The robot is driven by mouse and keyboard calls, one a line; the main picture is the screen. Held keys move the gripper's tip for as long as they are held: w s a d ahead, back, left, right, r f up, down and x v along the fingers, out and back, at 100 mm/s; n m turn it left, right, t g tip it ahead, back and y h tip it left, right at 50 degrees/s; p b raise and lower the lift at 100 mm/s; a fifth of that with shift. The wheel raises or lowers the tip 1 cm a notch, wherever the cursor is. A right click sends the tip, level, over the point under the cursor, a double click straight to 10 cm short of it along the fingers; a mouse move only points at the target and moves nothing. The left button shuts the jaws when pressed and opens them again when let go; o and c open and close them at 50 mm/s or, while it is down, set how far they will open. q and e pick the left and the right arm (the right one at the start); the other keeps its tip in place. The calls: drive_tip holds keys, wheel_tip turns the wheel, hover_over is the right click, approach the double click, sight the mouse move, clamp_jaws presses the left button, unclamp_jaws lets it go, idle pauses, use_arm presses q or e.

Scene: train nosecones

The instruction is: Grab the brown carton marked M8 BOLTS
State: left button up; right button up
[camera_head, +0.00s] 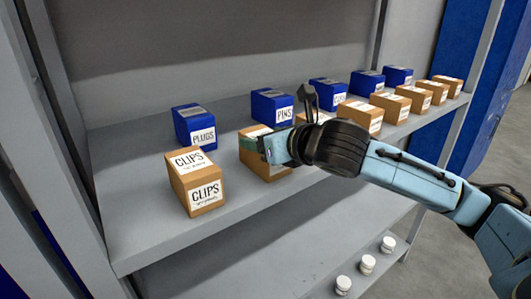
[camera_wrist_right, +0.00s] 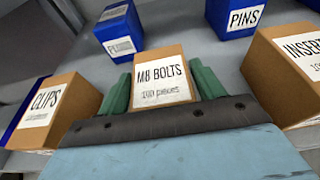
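The brown M8 BOLTS carton (camera_wrist_right: 160,82) stands between the two green fingers of my right gripper (camera_wrist_right: 163,90) in the right wrist view, its white label facing the camera. In the head view the carton (camera_head: 254,160) sits near the shelf's front edge, partly covered by my right gripper (camera_head: 270,147), which reaches in from the right. One finger lies along each side of the carton. Whether they press on it cannot be told. The carton appears to rest on the shelf. My left gripper is not in view.
A brown CLIPS carton (camera_head: 197,182) stands to the left and an INSERTS carton (camera_wrist_right: 293,70) to the right. Blue PLUGS (camera_head: 194,127) and PINS (camera_head: 272,108) boxes stand behind. More brown cartons and blue boxes line the grey shelf (camera_head: 140,225). White jars (camera_head: 367,264) stand on the lower shelf.

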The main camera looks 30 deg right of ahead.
drive_tip(key=c, duration=1)
drive_tip(key=shift+c, duration=0.3)
drive_tip(key=shift+w+r, duration=0.1)
